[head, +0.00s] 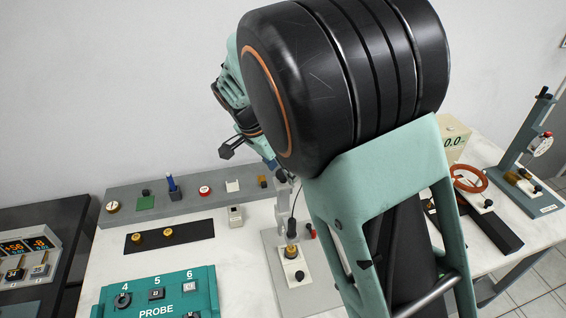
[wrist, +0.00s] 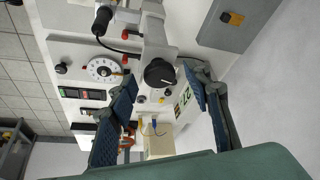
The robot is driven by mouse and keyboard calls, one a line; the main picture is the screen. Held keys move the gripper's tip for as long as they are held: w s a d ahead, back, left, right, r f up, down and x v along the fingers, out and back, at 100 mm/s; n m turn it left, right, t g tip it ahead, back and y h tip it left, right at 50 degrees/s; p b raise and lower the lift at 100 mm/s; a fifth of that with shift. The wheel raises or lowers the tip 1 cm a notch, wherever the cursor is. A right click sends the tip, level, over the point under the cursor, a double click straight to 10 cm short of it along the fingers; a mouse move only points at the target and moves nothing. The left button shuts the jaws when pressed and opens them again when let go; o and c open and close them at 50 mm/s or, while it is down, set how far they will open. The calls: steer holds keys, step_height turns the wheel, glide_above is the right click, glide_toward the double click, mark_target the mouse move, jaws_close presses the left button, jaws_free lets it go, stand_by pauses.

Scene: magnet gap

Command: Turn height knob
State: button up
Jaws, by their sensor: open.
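A ribbed black knob (wrist: 160,73) sits on a pale upright column (wrist: 153,38) in the wrist view. It is probably the height knob, but I can read no label on it. My gripper (wrist: 160,80) is open, with one dark blue ribbed finger pad on each side of the knob in the picture. I see no contact, and the depth between pads and knob is hard to tell. I cannot pick out this knob there.
In the head view, a teal probe box (head: 157,292), a small stand (head: 291,253) and a red handwheel (head: 470,179) occupy the bench.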

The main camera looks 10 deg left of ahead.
steer(key=shift+f, duration=0.15)
steer(key=shift+c, duration=0.5)
steer(key=c, duration=1)
steer(key=shift+b, duration=0.4)
